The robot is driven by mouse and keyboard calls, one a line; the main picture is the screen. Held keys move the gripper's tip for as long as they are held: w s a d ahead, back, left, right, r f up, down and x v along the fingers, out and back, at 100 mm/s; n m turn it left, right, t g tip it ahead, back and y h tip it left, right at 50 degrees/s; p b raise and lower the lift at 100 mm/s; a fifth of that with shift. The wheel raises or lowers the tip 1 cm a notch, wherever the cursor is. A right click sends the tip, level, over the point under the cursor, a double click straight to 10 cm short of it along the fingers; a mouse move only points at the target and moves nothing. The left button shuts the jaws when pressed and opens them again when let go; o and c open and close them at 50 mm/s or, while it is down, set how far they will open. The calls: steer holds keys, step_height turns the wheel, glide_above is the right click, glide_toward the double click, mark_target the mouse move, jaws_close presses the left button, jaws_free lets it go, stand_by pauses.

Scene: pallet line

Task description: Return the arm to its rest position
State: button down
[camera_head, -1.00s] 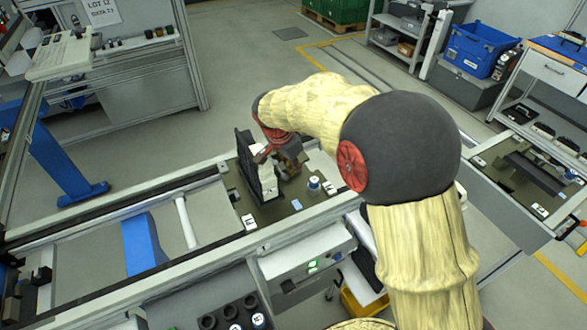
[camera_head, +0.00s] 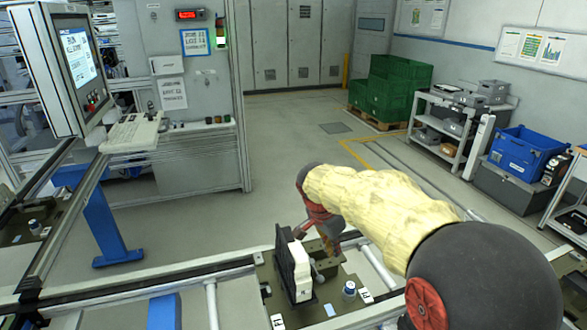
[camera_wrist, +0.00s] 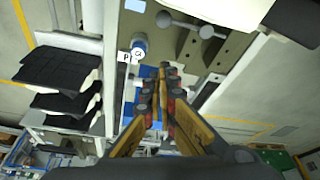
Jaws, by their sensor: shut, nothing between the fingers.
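My arm, in a cream cover with dark joints, reaches in from the lower right in the head view. My gripper (camera_head: 328,240) is behind and right of a black upright plate with a white block (camera_head: 299,272); its fingertips are partly hidden there. In the wrist view my gripper (camera_wrist: 165,72) has its fingers together with nothing between them. A olive-grey pallet (camera_head: 330,296) carries the plate and a small blue-topped cylinder (camera_head: 349,290). The pallet (camera_wrist: 235,50) and the cylinder (camera_wrist: 138,45) also show in the wrist view.
Conveyor rails (camera_head: 130,289) run across the front. A control screen (camera_head: 75,57) and keyboard (camera_head: 133,133) stand at left. Green crates (camera_head: 385,95), a grey shelf cart (camera_head: 440,130) and a blue bin (camera_head: 527,152) are at the back right. The floor between is clear.

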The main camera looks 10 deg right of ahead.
steer(key=s+a+f+n+y, duration=0.1)
steer(key=s+f+n, duration=0.1)
steer(key=s+n, duration=0.65)
steer(key=s+r+n+t, duration=0.1)
steer(key=s+r, duration=0.2)
steer(key=s, duration=0.4)
steer(key=s+d+r+n+t+y, duration=0.1)
steer(key=s+r, duration=0.2)
steer(key=s, duration=0.4)
steer(key=s+r+n+t+y, duration=0.1)
steer(key=s+r+t, duration=0.1)
steer(key=s, duration=0.6)
steer(key=shift+d+r, duration=0.15)
steer(key=shift+r, duration=0.75)
